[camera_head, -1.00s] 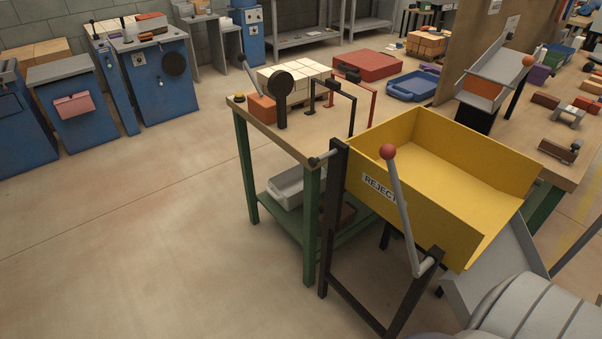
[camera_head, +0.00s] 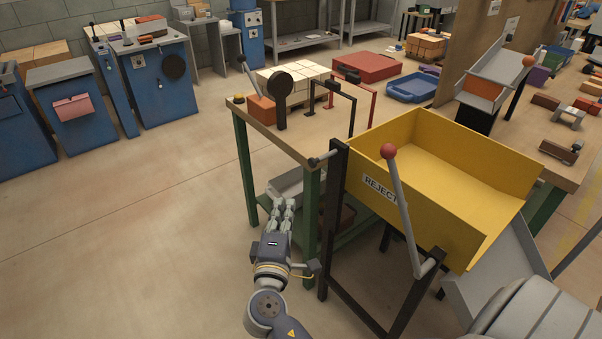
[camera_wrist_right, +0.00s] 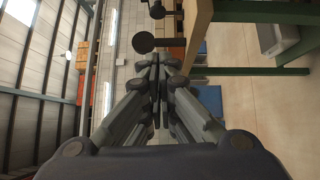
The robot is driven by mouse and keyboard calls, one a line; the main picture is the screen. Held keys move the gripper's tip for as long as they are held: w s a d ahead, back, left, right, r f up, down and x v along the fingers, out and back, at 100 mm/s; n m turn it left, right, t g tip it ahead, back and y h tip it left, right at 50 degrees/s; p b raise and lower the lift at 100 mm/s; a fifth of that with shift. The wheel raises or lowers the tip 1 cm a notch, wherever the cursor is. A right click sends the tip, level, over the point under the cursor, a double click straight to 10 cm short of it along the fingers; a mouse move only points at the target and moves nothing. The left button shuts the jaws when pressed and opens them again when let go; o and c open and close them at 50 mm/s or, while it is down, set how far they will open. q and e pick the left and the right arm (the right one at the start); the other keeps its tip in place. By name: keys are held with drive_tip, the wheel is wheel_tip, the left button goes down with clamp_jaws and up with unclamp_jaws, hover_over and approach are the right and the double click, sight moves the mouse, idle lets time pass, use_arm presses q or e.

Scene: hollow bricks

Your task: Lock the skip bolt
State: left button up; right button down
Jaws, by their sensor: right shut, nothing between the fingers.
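The yellow skip (camera_head: 450,150), labelled REJECT, sits tilted in a dark frame (camera_head: 337,225). A short grey bolt with a dark knob (camera_head: 314,162) sticks out at the top of the frame's left post. A grey lever with a red ball (camera_head: 388,151) rises in front of the skip from a pivot low on its right. My right gripper (camera_head: 284,204) is shut and empty, pointing away from the camera, left of the frame and lower in the picture than the bolt. Its closed fingers also fill the middle of the right wrist view (camera_wrist_right: 158,65). My left gripper is not in view.
A green-legged workbench (camera_head: 275,137) stands behind the frame, with an orange block (camera_head: 262,109), a black disc and pale bricks near it. A grey tray (camera_head: 286,184) is on its lower shelf, partly hidden by my gripper. Open floor (camera_head: 120,240) lies to the left.

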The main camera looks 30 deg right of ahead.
sight(330, 154)
drive_tip(key=s+d+p+x, duration=0.1)
drive_tip(key=p+x, duration=0.3)
drive_tip(key=x, duration=0.8)
drive_tip(key=shift+d, duration=0.8)
drive_tip(key=shift+d, duration=0.1)
drive_tip(key=d, duration=0.3)
drive_tip(key=d+b, duration=0.1)
drive_tip(key=d, duration=0.1)
drive_tip(key=shift+w+d+r, duration=0.1)
drive_tip(key=shift+w+d, duration=0.1)
drive_tip(key=shift+d, duration=0.2)
